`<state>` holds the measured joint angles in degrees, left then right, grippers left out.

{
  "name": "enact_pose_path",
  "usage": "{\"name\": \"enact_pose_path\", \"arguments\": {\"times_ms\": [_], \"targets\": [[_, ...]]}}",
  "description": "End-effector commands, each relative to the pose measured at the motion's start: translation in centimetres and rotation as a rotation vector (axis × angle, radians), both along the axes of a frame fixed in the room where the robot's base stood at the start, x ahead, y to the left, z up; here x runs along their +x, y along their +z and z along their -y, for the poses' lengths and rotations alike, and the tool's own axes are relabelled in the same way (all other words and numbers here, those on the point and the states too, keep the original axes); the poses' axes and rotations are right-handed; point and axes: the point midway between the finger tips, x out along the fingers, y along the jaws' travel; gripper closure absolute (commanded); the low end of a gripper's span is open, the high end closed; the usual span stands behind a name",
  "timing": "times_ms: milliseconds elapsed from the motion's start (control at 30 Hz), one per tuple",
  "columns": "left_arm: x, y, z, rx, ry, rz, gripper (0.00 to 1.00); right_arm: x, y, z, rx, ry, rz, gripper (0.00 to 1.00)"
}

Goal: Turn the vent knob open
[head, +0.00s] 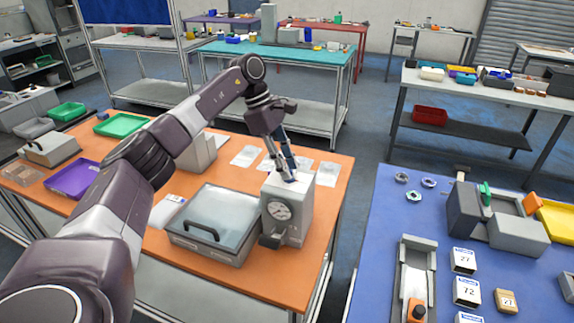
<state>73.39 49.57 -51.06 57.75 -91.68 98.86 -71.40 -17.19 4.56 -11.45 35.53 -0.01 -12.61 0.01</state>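A grey box-shaped unit with a round dial gauge (281,211) on its front stands on the orange table, joined to or against the right side of a lidded chamber (213,224). A small bluish part, possibly the vent knob (291,178), shows on top of the unit. My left gripper (285,170) points down with its fingertips at or just above this part. The fingers partly cover it, and I cannot tell whether they touch it or grip it. My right gripper is not in view.
The orange table (325,215) also holds a purple tray (72,180), a green tray (121,125), a grey block-shaped device (198,152) and clear flat packets (245,156). A blue table (375,255) with labelled boxes (467,291) stands at the right, across a gap.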

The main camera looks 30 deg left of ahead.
Motion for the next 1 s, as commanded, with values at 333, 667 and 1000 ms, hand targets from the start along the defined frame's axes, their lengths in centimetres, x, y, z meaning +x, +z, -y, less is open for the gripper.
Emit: {"name": "enact_pose_path", "arguments": {"times_ms": [333,667,1000], "targets": [[-0.1,0.9,-0.3,0.000,0.000,-0.001,0.74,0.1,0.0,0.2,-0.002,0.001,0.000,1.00],[-0.6,7.1,-2.8,-0.002,0.002,0.002,0.74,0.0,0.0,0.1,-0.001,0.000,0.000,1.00],[-1.0,10.8,-4.5,-0.001,0.001,-0.003,0.74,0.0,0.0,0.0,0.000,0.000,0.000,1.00]]}}
